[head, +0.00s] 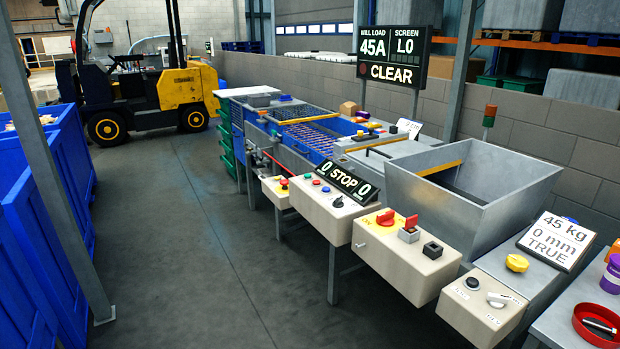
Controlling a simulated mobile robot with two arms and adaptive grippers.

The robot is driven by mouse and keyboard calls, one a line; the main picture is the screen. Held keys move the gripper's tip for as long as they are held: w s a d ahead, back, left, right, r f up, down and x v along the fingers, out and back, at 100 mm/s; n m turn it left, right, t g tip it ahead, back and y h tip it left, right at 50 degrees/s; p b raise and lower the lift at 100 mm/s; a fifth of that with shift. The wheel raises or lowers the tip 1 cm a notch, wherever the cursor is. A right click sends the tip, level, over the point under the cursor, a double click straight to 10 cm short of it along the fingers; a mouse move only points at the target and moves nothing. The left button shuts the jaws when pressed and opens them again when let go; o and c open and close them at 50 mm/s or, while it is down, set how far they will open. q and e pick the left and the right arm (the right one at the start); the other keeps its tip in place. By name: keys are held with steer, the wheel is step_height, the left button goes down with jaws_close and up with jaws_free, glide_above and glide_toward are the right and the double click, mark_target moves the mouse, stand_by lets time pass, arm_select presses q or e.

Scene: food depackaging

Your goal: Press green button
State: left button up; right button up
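A small green button (317,183) appears to sit in a short row of coloured buttons on a beige control box (322,211) in the middle of the machine line. It is small at this distance. A black knob (338,202) is on the same box, and a tilted display (345,181) reading "0 STOP 0" stands behind it. Neither of my grippers shows in the head view.
Blue bins (40,240) and a steel post (50,150) stand left. A yellow forklift (188,92) is behind. The floor aisle (190,260) is clear.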

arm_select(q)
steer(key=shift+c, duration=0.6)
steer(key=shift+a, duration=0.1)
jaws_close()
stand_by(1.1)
